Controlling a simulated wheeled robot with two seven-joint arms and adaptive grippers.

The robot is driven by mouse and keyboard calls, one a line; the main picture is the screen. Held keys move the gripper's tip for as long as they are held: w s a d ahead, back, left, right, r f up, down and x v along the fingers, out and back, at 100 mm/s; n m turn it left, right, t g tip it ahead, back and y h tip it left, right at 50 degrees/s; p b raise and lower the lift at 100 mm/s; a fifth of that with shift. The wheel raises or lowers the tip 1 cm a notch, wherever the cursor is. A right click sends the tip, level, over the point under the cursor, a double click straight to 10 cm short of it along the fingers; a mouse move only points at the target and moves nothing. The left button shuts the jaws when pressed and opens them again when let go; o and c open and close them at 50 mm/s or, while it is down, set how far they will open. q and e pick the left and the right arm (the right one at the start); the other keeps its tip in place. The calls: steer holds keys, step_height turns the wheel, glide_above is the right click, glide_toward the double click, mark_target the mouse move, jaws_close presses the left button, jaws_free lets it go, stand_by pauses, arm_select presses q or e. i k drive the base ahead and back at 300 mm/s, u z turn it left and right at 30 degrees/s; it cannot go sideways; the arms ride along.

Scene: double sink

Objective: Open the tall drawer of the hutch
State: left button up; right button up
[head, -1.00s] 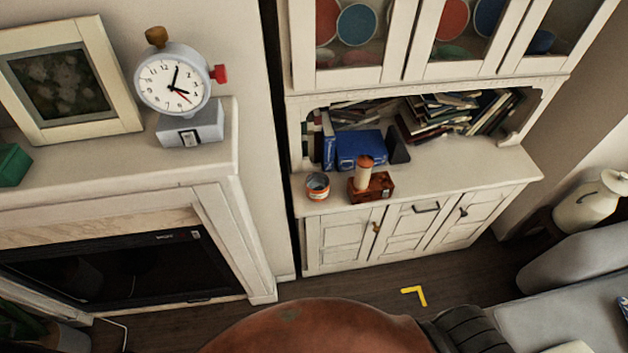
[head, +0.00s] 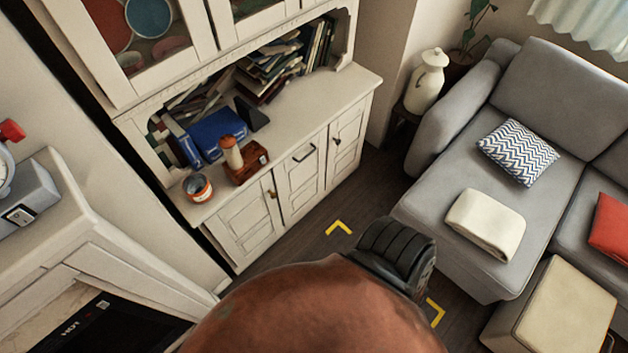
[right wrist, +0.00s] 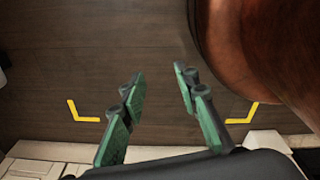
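The white hutch (head: 225,228) stands at the upper left of the head view, with glass doors above, an open shelf and a row of panelled fronts below. The middle lower front (head: 300,178) has a dark horizontal bar handle (head: 303,152) and looks shut. The fronts on either side carry small upright handles and look shut too. My right gripper (right wrist: 159,80) shows in the right wrist view, its green-padded fingers apart and empty over the wooden floor. Pale panelling, probably the hutch, shows at the bottom of that view. My left gripper is in no view.
A tin (head: 197,187), a wooden box with a pale cylinder (head: 247,163) and books stand on the hutch shelf. A grey sofa (head: 430,205) stands right, with a white jug (head: 427,82) behind. Dark floor with yellow corner marks (head: 339,228) lies clear before the hutch.

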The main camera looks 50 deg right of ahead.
mark_target(300, 179)
steer(key=z, duration=1.7)
